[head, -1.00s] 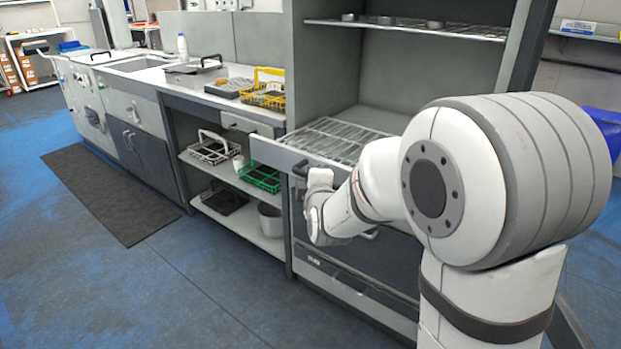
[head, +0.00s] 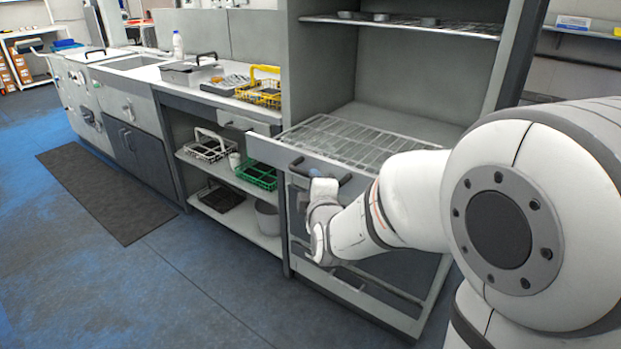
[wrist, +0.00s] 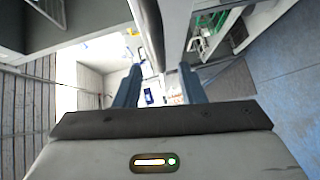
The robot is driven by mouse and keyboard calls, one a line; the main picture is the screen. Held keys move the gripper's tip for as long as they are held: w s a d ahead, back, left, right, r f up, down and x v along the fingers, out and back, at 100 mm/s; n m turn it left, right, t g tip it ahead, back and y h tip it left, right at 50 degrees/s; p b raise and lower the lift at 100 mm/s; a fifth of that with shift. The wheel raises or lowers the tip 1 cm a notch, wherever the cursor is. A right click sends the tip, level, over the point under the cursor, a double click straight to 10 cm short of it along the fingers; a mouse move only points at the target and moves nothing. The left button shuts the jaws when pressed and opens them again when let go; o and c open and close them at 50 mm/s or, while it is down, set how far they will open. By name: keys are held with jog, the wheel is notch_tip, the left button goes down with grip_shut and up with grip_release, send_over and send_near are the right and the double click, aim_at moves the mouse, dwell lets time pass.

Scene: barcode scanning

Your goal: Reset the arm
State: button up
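My white arm reaches in from the right in the head view. My gripper (head: 322,190) is beside the front of the tall grey cabinet, next to a dark drawer handle (head: 343,180); its fingertips are hard to make out there. In the wrist view, the two dark fingers of my gripper (wrist: 160,85) stand apart with nothing visibly held between them. Whether the gripper touches the handle cannot be told.
The cabinet has a wire rack (head: 340,140) behind its protruding drawer front. To the left, a bench holds a yellow basket (head: 262,90) and a grey tray (head: 190,72). A green basket (head: 257,174) sits on the shelf below. The blue floor (head: 190,290) in front is clear.

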jog(key=shift+s+d+r, duration=0.1)
jog(key=shift+s, duration=0.8)
jog(key=s+d+r+m+g+p, duration=0.3)
jog(key=s+m+g+p, duration=0.1)
jog(key=s, duration=0.4)
jog(key=s+d+r+m+g+h+p, duration=0.1)
jog(key=s+d+r+m+g+p, duration=0.2)
jog(key=s+m+p, duration=0.4)
jog(key=s+d+r+m+g+p, duration=0.3)
jog(key=s+r+m+g+p, duration=0.2)
jog(key=s, duration=0.4)
jog(key=shift+d+m+g+p, duration=0.15)
jog(key=shift+m+g+p, duration=0.35)
jog(key=shift+m+g, duration=0.3)
jog(key=shift+s, duration=0.1)
